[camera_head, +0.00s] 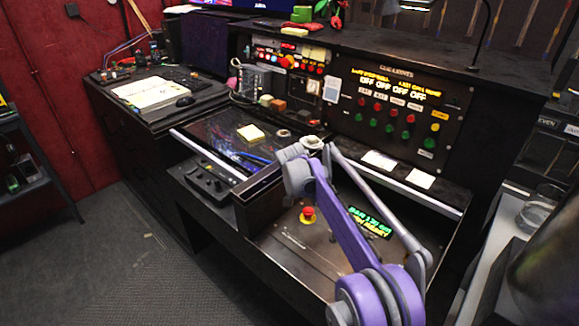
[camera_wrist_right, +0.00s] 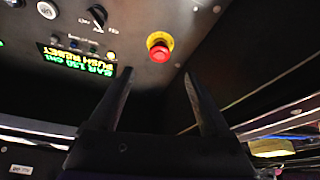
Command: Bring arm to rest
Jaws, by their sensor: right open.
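My right arm (camera_head: 325,210), purple and grey, reaches up from the bottom right of the head view over the lower panel of the console. Its wrist end (camera_head: 300,152) is above the console's middle ledge, and the fingers cannot be made out there. In the right wrist view my right gripper (camera_wrist_right: 158,80) is open, with two dark fingers apart and nothing between them. Beyond the fingertips is a red mushroom button (camera_wrist_right: 159,52) on a yellow ring, apart from them. The same red button (camera_head: 308,213) is left of my forearm in the head view. My left gripper is not in view.
A lit text display (camera_head: 371,221) is right of my forearm on the lower panel. An upright panel (camera_head: 390,110) with green, red and yellow buttons stands behind. Small blocks (camera_head: 272,103) and a yellow pad (camera_head: 251,132) lie left of the arm. Open floor (camera_head: 90,260) is at left.

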